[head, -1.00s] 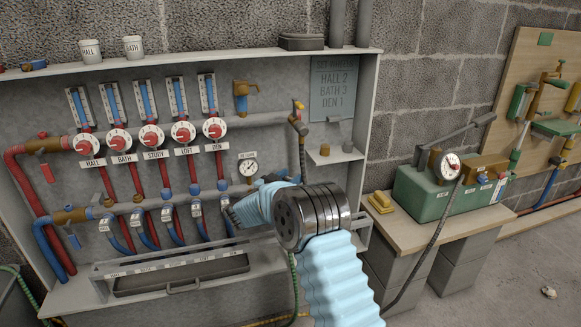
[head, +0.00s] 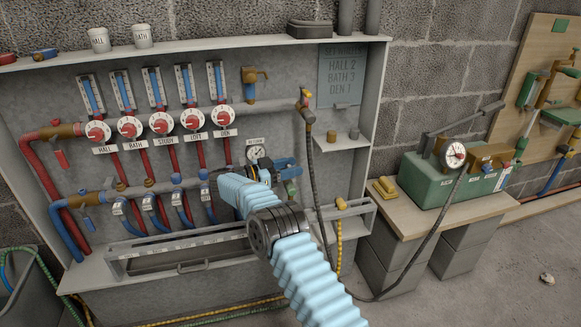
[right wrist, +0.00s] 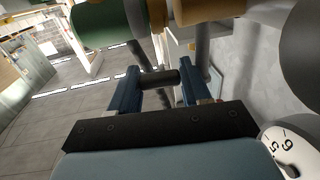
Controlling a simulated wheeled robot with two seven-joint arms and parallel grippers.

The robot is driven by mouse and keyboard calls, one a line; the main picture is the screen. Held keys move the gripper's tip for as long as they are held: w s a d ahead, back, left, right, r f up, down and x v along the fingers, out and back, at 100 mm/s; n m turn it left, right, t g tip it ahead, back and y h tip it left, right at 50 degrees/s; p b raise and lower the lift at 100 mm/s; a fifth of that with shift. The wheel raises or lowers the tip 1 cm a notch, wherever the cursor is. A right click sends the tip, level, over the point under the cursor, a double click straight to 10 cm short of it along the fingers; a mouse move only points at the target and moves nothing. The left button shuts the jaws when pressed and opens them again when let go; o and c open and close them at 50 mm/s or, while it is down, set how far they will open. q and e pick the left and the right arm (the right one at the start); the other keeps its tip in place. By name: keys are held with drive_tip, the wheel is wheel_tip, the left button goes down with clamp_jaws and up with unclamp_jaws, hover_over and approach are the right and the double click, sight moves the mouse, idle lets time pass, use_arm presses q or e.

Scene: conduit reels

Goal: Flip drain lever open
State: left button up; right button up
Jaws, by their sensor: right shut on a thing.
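The drain lever (right wrist: 160,77) shows in the right wrist view as a short dark grey bar. It lies across the gap between the blue fingers of my right gripper (right wrist: 157,88), which is shut on it. Brass and green fittings (right wrist: 101,22) are close above the fingers. In the head view my right gripper (head: 284,167) is at the right end of the lower pipe, just right of the RETURN gauge (head: 256,153). The lever cannot be made out there. My left gripper is not in view.
Several red-knobbed dials and blue-sleeved valves line the manifold on the left. A dark hose (head: 317,180) hangs just right of my gripper. A long tray (head: 190,262) is below. A green pump box (head: 450,180) stands on a bench at right.

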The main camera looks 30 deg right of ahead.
idle(0.3)
drive_tip(key=o, duration=1)
drive_tip(key=shift+r, duration=0.1)
drive_tip(key=shift+r, duration=0.3)
drive_tip(key=r, duration=0.3)
drive_tip(key=shift+s+b, duration=0.2)
drive_tip(key=shift+b, duration=0.15)
drive_tip(key=s+a+r, duration=0.2)
drive_tip(key=s+r, duration=0.1)
drive_tip(key=s, duration=0.1)
drive_tip(key=s+a+r+b, duration=0.1)
drive_tip(key=s+a+r, duration=0.1)
drive_tip(key=s+r, duration=0.1)
drive_tip(key=s+a+r+b, duration=0.1)
drive_tip(key=s+a+r, duration=0.2)
drive_tip(key=s, duration=0.1)
drive_tip(key=shift+s+r, duration=0.15)
drive_tip(key=shift+s, duration=0.25)
drive_tip(key=shift+c, duration=0.2)
